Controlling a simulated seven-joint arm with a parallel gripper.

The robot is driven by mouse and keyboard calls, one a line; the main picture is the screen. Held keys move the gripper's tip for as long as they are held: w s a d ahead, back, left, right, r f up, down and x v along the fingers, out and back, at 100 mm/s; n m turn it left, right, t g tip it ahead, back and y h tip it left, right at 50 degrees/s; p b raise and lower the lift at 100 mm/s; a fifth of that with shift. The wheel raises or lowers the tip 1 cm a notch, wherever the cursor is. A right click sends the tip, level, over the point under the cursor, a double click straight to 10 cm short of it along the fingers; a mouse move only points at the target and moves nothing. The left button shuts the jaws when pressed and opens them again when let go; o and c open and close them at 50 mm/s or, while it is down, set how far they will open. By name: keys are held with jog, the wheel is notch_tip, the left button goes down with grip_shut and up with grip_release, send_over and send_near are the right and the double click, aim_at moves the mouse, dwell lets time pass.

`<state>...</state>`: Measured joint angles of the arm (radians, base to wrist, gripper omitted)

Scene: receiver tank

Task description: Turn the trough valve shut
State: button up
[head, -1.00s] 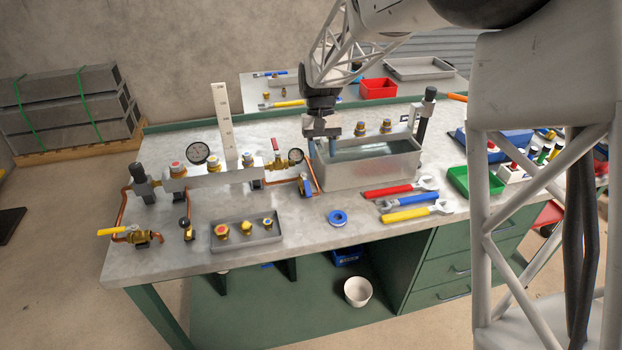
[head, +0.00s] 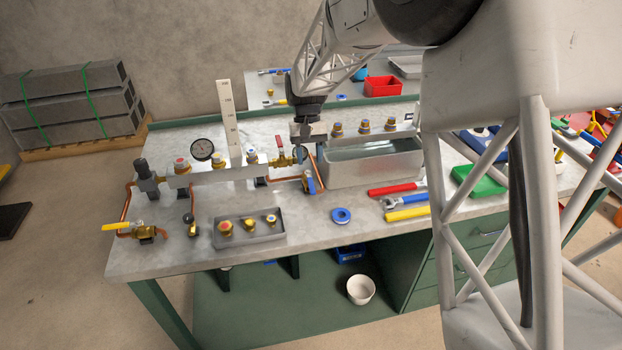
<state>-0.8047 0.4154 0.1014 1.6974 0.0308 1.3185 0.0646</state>
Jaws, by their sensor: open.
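The metal trough (head: 375,171) with water in it stands on the bench in the head view. At its left end is a small valve with a blue handle (head: 309,185) on copper pipe. Just behind and left of that is a brass valve with a red handle (head: 280,147). The view does not label which one is the trough valve. My gripper (head: 307,142) is open and points down, above the blue-handled valve and close to the right of the red-handled one. Its fingers partly cover the pipework there, and contact cannot be told.
A manifold (head: 215,174) with a gauge (head: 202,150) runs left. A yellow-handled valve (head: 124,227) is at the front left. A grey tray of fittings (head: 249,238), a blue tape roll (head: 341,215) and wrenches (head: 397,188) lie in front. Bare bench lies between the tray and roll.

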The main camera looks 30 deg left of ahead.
aim_at(312, 185)
jog(key=shift+x, duration=3.35)
jog(key=shift+c, duration=0.2)
grip_shut()
